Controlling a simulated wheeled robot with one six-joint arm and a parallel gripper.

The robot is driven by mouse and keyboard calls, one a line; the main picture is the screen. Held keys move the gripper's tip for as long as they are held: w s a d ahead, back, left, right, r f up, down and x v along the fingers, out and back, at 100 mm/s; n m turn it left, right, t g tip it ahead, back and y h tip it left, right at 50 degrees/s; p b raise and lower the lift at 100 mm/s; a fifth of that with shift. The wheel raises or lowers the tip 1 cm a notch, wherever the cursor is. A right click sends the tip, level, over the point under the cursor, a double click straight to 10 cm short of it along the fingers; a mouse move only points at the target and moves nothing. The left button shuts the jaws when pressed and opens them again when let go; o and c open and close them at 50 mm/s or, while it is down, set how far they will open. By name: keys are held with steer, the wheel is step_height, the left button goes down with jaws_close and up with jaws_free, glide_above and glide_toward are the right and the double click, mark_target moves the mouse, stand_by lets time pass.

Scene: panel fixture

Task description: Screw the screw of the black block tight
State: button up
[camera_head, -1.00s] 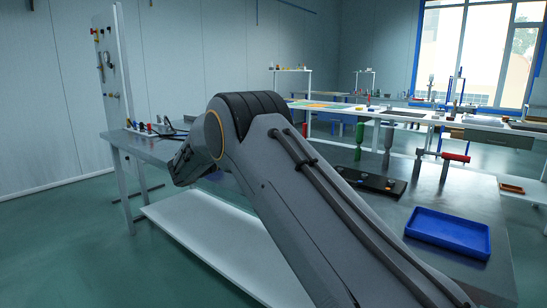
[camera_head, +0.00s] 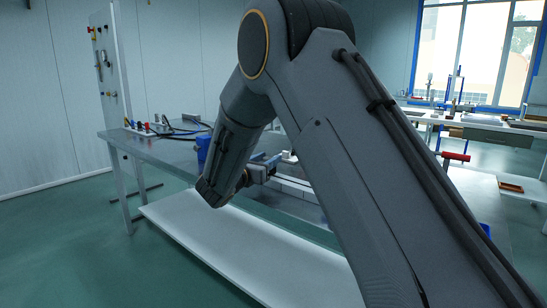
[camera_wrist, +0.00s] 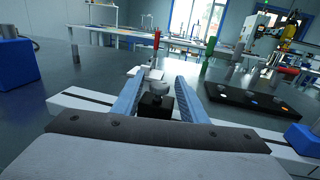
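The black block (camera_wrist: 155,107) stands on the table in the wrist view, with a grey round-headed screw (camera_wrist: 157,88) upright on top. My gripper (camera_wrist: 158,92) is open, its two blue-grey fingers to the left and right of the block and screw. I cannot tell whether either finger touches the block. In the head view, my gripper (camera_head: 268,166) is low over the front part of the table and partly hidden by my own arm. The black block cannot be made out there.
A black tray (camera_wrist: 255,100) with small round pieces lies at right. A blue box (camera_wrist: 14,62) is at left, another blue object (camera_wrist: 303,139) at near right. A red-handled tool (camera_wrist: 156,40) and green cylinder (camera_wrist: 206,66) stand behind. An upright panel (camera_head: 108,75) stands at far left.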

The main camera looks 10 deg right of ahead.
steer(key=shift+x, duration=1.95)
jaws_close()
steer(key=shift+h, duration=0.3)
steer(key=m+g+h, duration=0.1)
steer(key=g, duration=0.1)
steer(key=s+m+g+h, duration=0.1)
steer(key=m+g+h, duration=0.1)
steer(key=d+m+g+h, duration=0.1)
steer(key=m+g, duration=0.1)
steer(key=shift+s+f+h, duration=0.1)
steer(key=shift+s+h, duration=0.1)
steer(key=shift+h, duration=0.1)
steer(key=m+g, duration=0.1)
steer(key=g, duration=0.1)
steer(key=s+m+g+h+b, duration=0.1)
steer(key=m+g, duration=0.1)
steer(key=shift+d+h+b, duration=0.25)
steer(key=shift+h+b, duration=0.05)
steer(key=shift+s+m+g+b, duration=0.15)
steer(key=shift+m+g+b, duration=0.35)
steer(key=shift+g, duration=0.6)
steer(key=shift+s, duration=0.1)
